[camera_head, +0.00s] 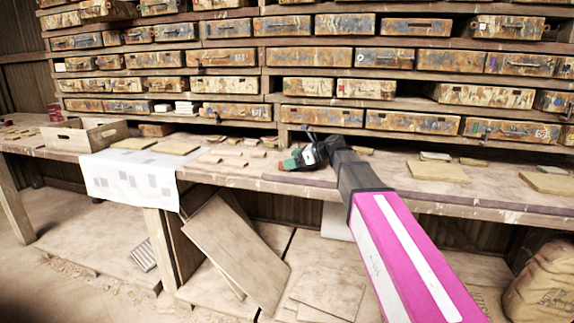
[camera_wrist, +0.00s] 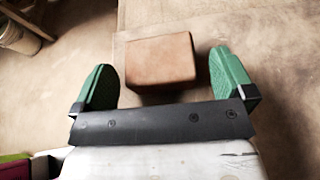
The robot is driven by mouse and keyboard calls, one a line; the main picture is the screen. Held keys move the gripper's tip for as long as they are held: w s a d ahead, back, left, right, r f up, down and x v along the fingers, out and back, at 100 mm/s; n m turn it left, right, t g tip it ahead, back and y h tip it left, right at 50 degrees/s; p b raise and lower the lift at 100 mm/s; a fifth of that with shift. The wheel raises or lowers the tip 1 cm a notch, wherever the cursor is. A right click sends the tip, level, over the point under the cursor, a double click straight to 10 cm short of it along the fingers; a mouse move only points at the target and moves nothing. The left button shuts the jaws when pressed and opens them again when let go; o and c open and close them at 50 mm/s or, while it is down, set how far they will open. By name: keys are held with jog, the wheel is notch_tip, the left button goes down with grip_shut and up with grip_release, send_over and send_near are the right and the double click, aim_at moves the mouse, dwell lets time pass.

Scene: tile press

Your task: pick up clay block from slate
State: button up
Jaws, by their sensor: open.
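A brown, squarish clay block (camera_wrist: 160,62) lies flat in the wrist view, just ahead of my palm. It lies between the fingertips of my gripper (camera_wrist: 163,66), with a gap to the right finger and a smaller one to the left. The fingers are green and spread wide, holding nothing. In the head view my gripper (camera_head: 299,160) is low over the front of the workbench, and the block is hidden there. The block rests on a flat tan-brown surface in the wrist view; I cannot tell whether this is the slate.
The long workbench (camera_head: 225,172) carries a wooden crate (camera_head: 85,136), a white printed cloth (camera_head: 128,178), several thin tiles and flat boards (camera_head: 437,171). Shelves of worn cases (camera_head: 222,85) rise behind it. Boards (camera_head: 235,250) lean below, and a sack (camera_head: 545,285) stands at right.

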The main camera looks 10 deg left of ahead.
jog(key=x, duration=0.2)
jog(key=shift+a+f, duration=0.1)
jog(key=shift+a, duration=0.2)
jog(key=c, duration=1.1)
jog(key=shift+o, duration=0.2)
